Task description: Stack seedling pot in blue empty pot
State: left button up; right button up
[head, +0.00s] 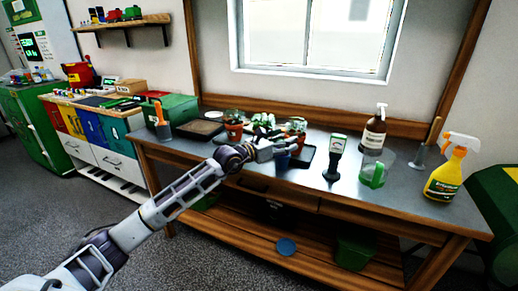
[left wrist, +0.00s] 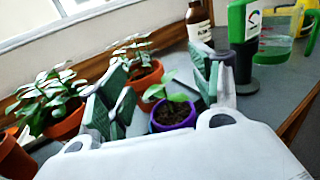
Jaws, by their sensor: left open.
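A small blue-purple pot (left wrist: 173,115) with dark soil and a green seedling (left wrist: 172,96) stands upright on the bench in the left wrist view. In the head view, part of a blue pot (head: 283,161) shows just below my left gripper (head: 284,148). In the left wrist view, the left gripper (left wrist: 165,92) is open. Its green-padded fingers lie on either side of the seedling pot, with nothing clasped. I cannot make out a separate empty blue pot. My right gripper is out of view.
Terracotta pots with leafy plants (left wrist: 65,118) stand close to the left finger, with another behind (left wrist: 145,77). Bare bench (head: 325,195) lies in front.

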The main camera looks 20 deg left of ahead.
pick_arm(q)
jog(key=shift+s+a+f, duration=0.15)
jog(key=shift+s+a, duration=0.1)
jog(key=shift+s, duration=0.05)
jog(key=v, duration=1.1)
jog(key=shift+p, duration=0.35)
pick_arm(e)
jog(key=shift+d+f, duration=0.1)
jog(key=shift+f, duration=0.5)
pick_arm(q)
jog(key=shift+s, duration=0.15)
